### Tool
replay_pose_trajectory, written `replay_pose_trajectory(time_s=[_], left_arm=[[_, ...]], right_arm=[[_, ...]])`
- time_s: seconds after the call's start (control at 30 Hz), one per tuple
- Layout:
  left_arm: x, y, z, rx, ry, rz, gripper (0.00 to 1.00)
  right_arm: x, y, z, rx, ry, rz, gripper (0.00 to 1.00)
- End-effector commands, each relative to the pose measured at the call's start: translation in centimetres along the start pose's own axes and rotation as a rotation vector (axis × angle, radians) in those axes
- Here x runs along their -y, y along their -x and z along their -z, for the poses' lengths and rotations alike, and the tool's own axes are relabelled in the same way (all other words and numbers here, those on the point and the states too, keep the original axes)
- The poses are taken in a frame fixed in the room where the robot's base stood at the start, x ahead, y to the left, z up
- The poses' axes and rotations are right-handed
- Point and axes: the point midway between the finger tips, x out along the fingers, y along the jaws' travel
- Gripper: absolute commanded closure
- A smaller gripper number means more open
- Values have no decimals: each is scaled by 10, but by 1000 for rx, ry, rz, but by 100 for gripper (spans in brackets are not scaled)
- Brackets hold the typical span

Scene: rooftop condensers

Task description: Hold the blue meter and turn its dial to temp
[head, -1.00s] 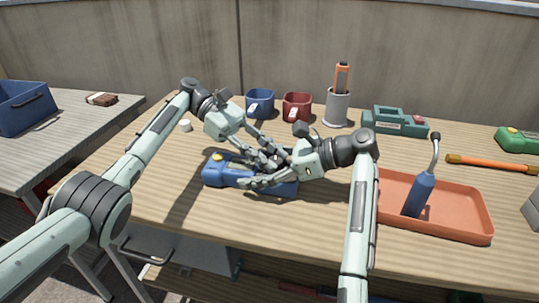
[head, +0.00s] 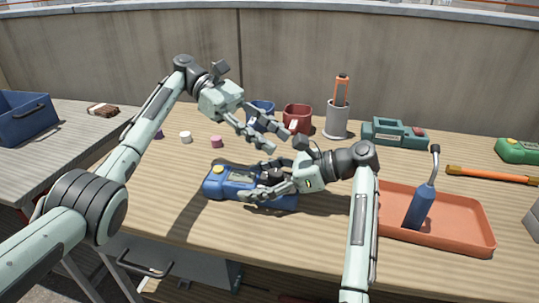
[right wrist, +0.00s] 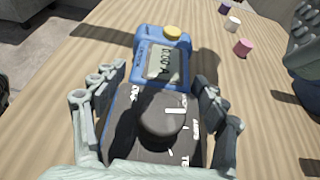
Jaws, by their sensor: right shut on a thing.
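The blue meter (head: 228,184) lies on the wooden bench, face up. My right gripper (head: 258,181) is shut on it, with fingers along both sides. In the right wrist view the meter (right wrist: 147,38) shows a yellow button, a lit screen (right wrist: 163,63) and a round black dial (right wrist: 162,121) on a dark face. White marks surround the dial; a partly cut-off label begins with "TE". My left gripper (head: 279,140) is open and empty, above and behind the meter, clear of the dial.
A grey cup (head: 337,118), teal device (head: 394,132) and green device (head: 517,150) are farther right. An orange tray (head: 465,225) holds a blue tool (head: 420,205). Small caps (head: 216,142) lie left. The front bench is clear.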

Motion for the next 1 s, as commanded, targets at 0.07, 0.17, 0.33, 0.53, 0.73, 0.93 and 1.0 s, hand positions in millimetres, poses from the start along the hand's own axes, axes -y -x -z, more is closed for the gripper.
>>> replay_pose_trajectory(time_s=[0.07,0.17,0.33,0.53,0.73,0.93,1.0], left_arm=[[0,5,-9,-2,-1,-2,63],[0,7,-16,-1,1,-1,63],[0,8,-18,0,2,-1,63],[0,8,-18,-4,-4,-2,63],[2,20,-25,-170,-219,-25,63],[12,33,-36,-572,-768,54,63],[18,34,-38,-710,-973,134,63]], right_arm=[[0,0,0,1,0,2,75],[0,0,0,1,0,2,75],[0,0,-1,1,1,2,75],[0,0,-1,1,1,2,75],[1,0,-1,1,1,2,75],[1,0,-1,1,1,2,75],[1,0,-1,1,1,2,75]])
